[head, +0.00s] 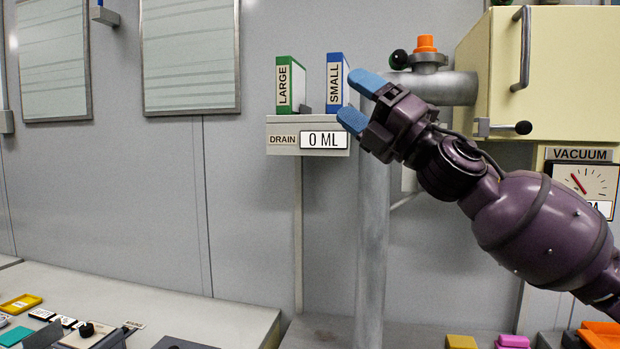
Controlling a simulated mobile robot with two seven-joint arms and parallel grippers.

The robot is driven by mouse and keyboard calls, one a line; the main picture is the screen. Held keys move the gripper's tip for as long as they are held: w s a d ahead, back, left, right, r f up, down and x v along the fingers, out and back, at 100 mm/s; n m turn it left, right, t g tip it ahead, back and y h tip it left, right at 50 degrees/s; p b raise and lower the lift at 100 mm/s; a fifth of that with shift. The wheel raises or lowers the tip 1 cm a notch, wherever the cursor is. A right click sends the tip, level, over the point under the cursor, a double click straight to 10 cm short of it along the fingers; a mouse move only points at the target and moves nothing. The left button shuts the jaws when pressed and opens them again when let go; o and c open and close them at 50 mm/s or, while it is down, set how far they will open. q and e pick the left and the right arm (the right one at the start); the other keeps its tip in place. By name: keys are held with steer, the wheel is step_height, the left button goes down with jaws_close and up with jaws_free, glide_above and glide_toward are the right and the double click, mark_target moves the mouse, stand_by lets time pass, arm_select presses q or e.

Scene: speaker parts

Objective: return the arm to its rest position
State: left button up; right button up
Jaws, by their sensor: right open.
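My right gripper (360,101) is in the head view, right of the middle, with its arm coming in from the right edge. Its two blue fingertips are apart and nothing shows between them. The fingertips are beside, or in front of, the blue block marked SMALL (336,82); I cannot tell whether they touch it. A green block marked LARGE (290,86) stands to its left on the drain box (283,141), which reads 0 ML. My purple right arm hides part of the pipe and the wall behind it. My left gripper is not in view.
A vertical grey pipe (371,240) stands behind my gripper. A cream cabinet (560,80) with a handle and a vacuum gauge (587,183) are at the right. A bench (215,310) with small coloured items is at lower left. Yellow (461,342) and pink (513,341) blocks lie at lower right.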

steer(key=w+d+f+m+t+h, duration=0.3)
steer(key=f+m+t+h, duration=0.15)
steer(key=f+m, duration=0.65)
steer(key=w+d+f+m+t+h, duration=0.25)
steer(key=f+m+h, duration=0.45)
steer(key=f, duration=0.6)
steer(key=s+d+f+m+h, duration=0.25)
steer(key=f+m, duration=0.25)
steer(key=f, duration=0.5)
steer(key=s+d+f+m+h, duration=0.2)
steer(key=d+f+m, duration=0.25)
steer(key=f, duration=0.45)
steer(key=s+d+f+m+g+h, duration=0.25)
steer(key=s+f, duration=0.25)
steer(key=f, duration=0.4)
steer(key=s+d+f+m+g+h, duration=0.1)
steer(key=s+d+f+m, duration=0.15)
steer(key=s+f, duration=0.5)
steer(key=s+d+f+m+g+h, duration=0.2)
steer(key=s+d+f+m+g, duration=0.1)
steer(key=s+f, duration=1.2)
steer(key=shift+s+m+g, duration=0.45)
steer(key=shift+s+g, duration=0.2)
steer(key=shift+s, duration=0.25)
steer(key=shift+d+h, duration=0.1)
steer(key=shift+h, duration=0.15)
